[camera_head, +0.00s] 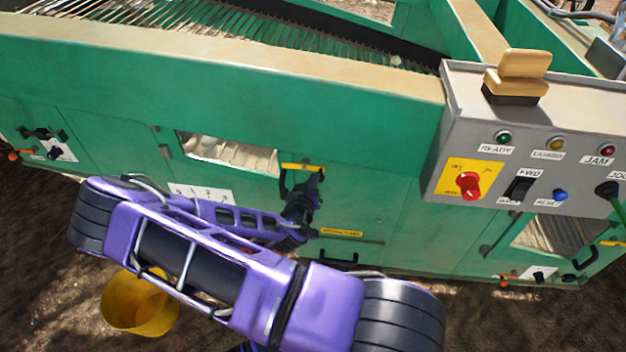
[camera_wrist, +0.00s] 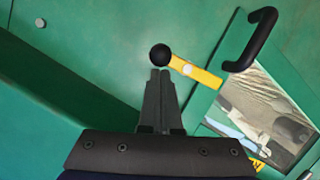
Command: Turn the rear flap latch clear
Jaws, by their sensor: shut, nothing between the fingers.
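A yellow latch bar (camera_wrist: 205,76) with a round pivot and a black ball knob (camera_wrist: 160,55) at its end is on the green panel. In the head view my gripper (camera_head: 316,175) is at the bar's right end, and the knob is not clear there. A black handle (camera_wrist: 250,40) sits beside the bar.
The flap's window (camera_head: 228,153) is left of the latch. A grey control box (camera_head: 455,135) with a red knob and a switch juts out at right. A yellow bucket (camera_head: 140,303) stands on the dirt below my arm. A green ledge (camera_wrist: 60,85) crosses the wrist view's left.

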